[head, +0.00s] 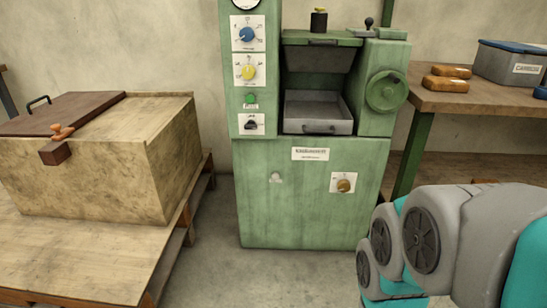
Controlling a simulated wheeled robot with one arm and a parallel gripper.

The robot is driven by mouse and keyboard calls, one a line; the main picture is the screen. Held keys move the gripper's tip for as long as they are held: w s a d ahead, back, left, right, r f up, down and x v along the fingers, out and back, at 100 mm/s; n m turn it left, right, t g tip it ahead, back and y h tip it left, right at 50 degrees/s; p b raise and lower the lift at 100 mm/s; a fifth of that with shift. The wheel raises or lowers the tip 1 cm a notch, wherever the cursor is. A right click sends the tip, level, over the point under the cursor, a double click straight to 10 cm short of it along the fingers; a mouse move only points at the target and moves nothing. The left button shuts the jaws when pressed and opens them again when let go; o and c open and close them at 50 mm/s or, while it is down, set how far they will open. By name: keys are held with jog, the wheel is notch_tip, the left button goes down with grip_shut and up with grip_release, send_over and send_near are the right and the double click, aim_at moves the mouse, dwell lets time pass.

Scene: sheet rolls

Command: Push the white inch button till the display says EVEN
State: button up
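The green machine (312,215) stands against the wall in the head view. A small whitish round button-like thing (276,177) sits on its lower front, left of centre; I cannot tell for sure that it is the inch button. A small green element (250,100) with a label under it is on the left column; I cannot tell whether it is a button or a display. I see no readable EVEN. My gripper is not in view.
The column carries a blue knob (246,35), a yellow knob (248,72) and a black switch (251,124). A brass knob (344,186) and a handwheel (386,91) are at right. A wooden chest (110,165) stands left, a workbench (462,100) right. Floor before the machine is clear.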

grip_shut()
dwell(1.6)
